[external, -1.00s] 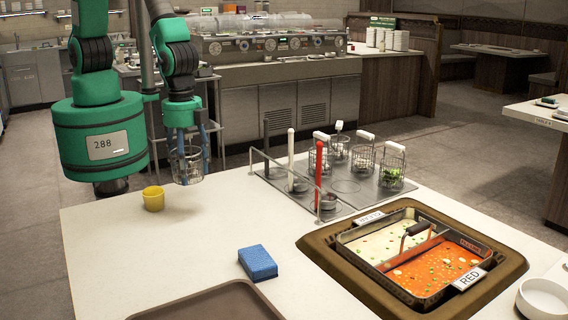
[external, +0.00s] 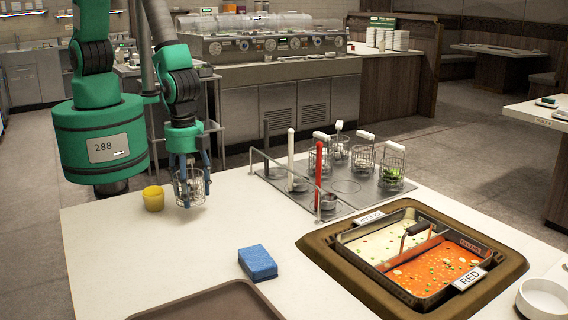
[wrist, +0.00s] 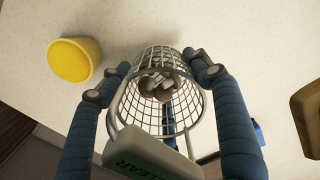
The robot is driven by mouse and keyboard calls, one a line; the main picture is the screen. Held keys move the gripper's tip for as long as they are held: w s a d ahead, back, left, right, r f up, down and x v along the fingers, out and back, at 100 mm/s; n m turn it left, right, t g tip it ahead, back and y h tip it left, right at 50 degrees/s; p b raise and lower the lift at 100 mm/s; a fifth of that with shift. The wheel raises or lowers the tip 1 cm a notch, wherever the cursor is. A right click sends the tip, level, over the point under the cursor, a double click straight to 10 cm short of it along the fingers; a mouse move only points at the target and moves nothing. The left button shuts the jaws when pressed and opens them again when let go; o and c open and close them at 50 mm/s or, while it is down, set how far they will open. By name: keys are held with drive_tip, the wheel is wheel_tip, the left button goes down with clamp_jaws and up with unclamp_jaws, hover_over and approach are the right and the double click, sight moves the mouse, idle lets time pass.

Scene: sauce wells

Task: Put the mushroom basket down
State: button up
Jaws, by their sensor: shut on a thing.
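The mushroom basket (external: 190,188) is a round wire basket, held in my gripper (external: 188,170) at the far left of the white counter. A dark tag reading "CLEAR" (wrist: 150,158) is on the basket's handle. The basket looks upright, close above the counter; I cannot tell whether its bottom touches.
A yellow cup (external: 153,198) stands just left of the basket. A blue sponge (external: 258,262) and a brown tray (external: 205,303) lie nearer the front. A rack plate (external: 345,188) with several wire baskets and a two-part soup pot (external: 412,255) are to the right. Counter between is clear.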

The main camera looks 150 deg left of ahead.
sight(187, 163)
drive_tip(key=shift+f, duration=0.25)
drive_tip(key=shift+f+b, duration=0.35)
drive_tip(key=shift+f, duration=1.5)
drive_tip(key=shift+f, duration=0.15)
drive_tip(key=o, duration=1.4)
wheel_tip(187, 163, up, 12)
drive_tip(key=shift+r+p, duration=0.15)
drive_tip(key=shift+p, duration=0.9)
